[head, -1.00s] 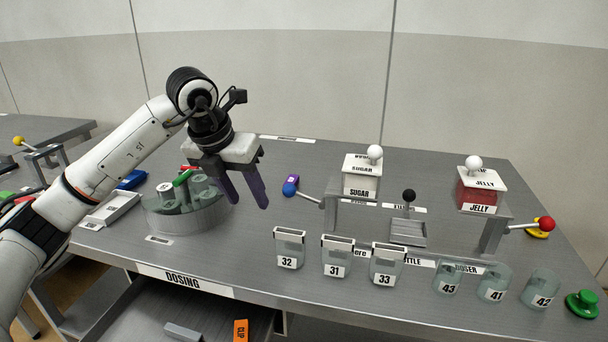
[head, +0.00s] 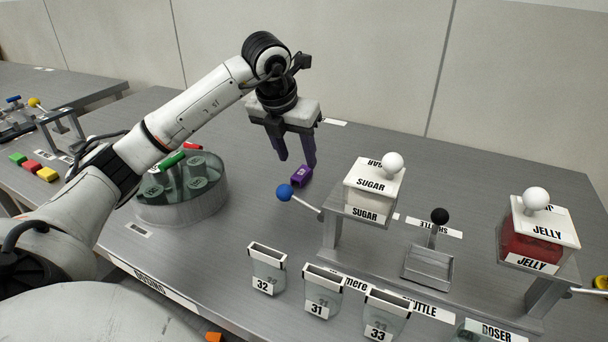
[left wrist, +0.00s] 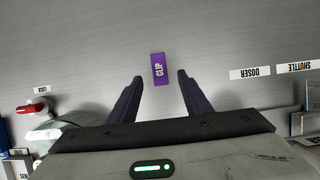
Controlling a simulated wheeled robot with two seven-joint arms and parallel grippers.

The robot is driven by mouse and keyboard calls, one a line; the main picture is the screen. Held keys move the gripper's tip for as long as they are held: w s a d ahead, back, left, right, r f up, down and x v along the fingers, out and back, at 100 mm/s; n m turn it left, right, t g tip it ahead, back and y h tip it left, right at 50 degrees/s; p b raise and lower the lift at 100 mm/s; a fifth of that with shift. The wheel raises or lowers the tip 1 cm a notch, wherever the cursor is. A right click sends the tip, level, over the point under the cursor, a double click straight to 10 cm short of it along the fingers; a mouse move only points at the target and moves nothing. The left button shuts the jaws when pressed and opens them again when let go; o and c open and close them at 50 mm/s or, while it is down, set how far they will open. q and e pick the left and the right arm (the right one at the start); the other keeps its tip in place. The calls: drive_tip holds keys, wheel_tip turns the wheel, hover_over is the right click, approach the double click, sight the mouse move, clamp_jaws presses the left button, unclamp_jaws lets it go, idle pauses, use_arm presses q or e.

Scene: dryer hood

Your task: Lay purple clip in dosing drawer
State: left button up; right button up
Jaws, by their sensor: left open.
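The purple clip (head: 302,176) lies on the grey table, behind the blue-knobbed lever. In the left wrist view the clip (left wrist: 158,69), lettered CLIP, lies ahead of and between the two fingertips. My left gripper (head: 296,162) is open and empty, above the table close to the clip. It also shows in the left wrist view (left wrist: 160,76), with its dark fingers apart. The DOSING label (head: 165,286) is on the table's front edge. The dosing drawer's inside is hidden in the head view by my own body. My right gripper is not in view.
The sugar dispenser (head: 373,190) with its blue-knobbed lever (head: 285,193) stands right of the clip. A round carousel (head: 182,205) of glass jars is at the left. Jars 32 (head: 267,272), 31 (head: 322,292) and 33 (head: 386,318) line the front.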

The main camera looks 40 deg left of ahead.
sight(302, 172)
use_arm(q)
drive_tip(key=x, duration=0.5)
drive_tip(key=shift+w+a+f, duration=0.1)
drive_tip(key=shift+f, duration=0.2)
drive_tip(key=c, duration=1.1)
